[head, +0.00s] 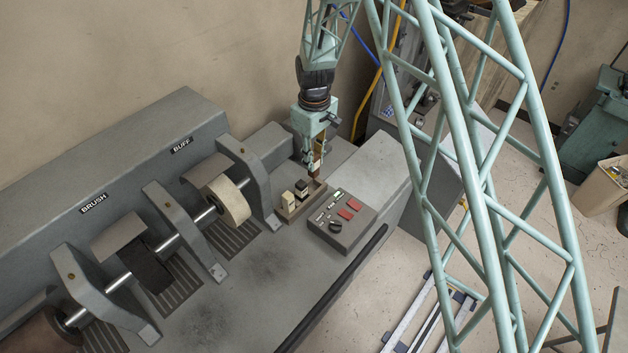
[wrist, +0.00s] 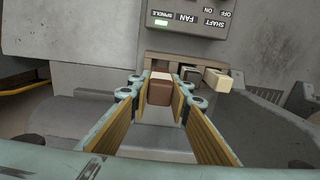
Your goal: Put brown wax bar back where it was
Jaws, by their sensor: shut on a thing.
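The brown wax bar (wrist: 160,94) is between my gripper's two fingers (wrist: 159,98) in the wrist view, with a paler end at its far side. My gripper (head: 314,164) is shut on it. In the head view the brown wax bar (head: 318,163) hangs upright at the back right end of a small open tray (head: 291,217). The tray's rim (wrist: 168,66) also shows just beyond the bar in the wrist view. I cannot tell whether the bar's lower end is inside the tray or above it.
A cream bar (head: 287,200) and a black bar (head: 301,189) stand in the tray. A control panel (head: 342,220) with buttons and a knob sits right of it. The buffing wheel (head: 230,200) and a grey bracket (head: 250,183) stand to the left.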

